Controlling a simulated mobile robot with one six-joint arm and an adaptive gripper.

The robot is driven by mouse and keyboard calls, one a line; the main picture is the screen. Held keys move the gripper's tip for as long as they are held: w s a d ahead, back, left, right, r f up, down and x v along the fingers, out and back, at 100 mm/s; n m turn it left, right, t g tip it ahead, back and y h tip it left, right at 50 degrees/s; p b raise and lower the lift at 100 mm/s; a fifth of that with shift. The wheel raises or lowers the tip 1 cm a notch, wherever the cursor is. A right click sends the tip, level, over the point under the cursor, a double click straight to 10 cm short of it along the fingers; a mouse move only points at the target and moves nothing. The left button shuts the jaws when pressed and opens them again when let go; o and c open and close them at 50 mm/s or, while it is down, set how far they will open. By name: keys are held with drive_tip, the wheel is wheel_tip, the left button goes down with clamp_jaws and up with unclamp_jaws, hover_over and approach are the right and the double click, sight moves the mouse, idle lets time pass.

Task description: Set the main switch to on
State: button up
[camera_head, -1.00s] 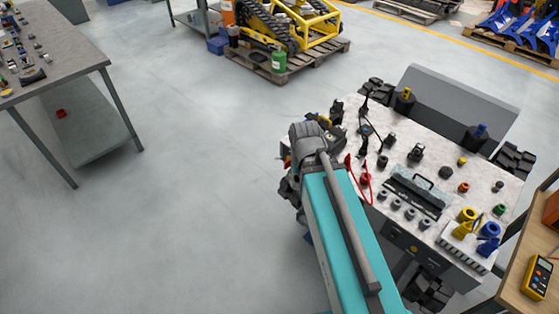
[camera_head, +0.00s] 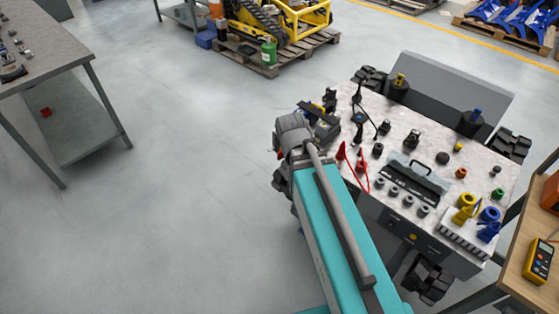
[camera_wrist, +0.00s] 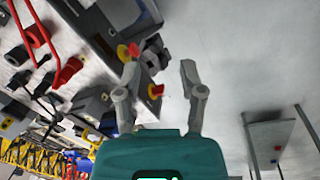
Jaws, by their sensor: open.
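In the wrist view, a red-and-yellow knob (camera_wrist: 128,52) sits on the dark side panel of the tracked carrier, left of my fingers. A second red-and-yellow part (camera_wrist: 156,91) shows lower, between the fingers. I cannot tell which one is the main switch, or its setting. My gripper (camera_wrist: 159,68) is open and empty, with its fingertips close to the carrier's side; no contact is clear. In the head view, the carrier's pale speckled top (camera_head: 428,135) is to the right of my arm. My arm largely hides the gripper and the switch there.
The carrier top holds several knobs, red leads (camera_head: 362,165) and a black handle (camera_head: 420,172). A wooden table with a yellow meter (camera_head: 539,262) is at the right. A grey workbench (camera_head: 50,48) stands at the left. The floor between is clear.

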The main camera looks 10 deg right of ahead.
drive_tip(key=w+f+n+t+h+b, duration=0.2)
drive_tip(key=w+f+n+h+b, duration=0.35)
drive_tip(key=f+b, duration=0.6)
drive_tip(key=n+t+h+b, duration=0.8)
drive_tip(key=n+b, duration=1)
drive_tip(key=b, duration=1)
approach(279, 160)
wheel_tip(279, 160, up, 2)
drive_tip(key=s+a, duration=0.2)
drive_tip(key=a, duration=0.1)
drive_tip(key=shift+w+d+r+y, duration=0.1)
drive_tip(key=shift+w+y, duration=0.15)
drive_tip(key=shift+d, duration=0.1)
drive_tip(key=shift+x, duration=6.8)
drive_tip(key=shift+w, duration=0.15)
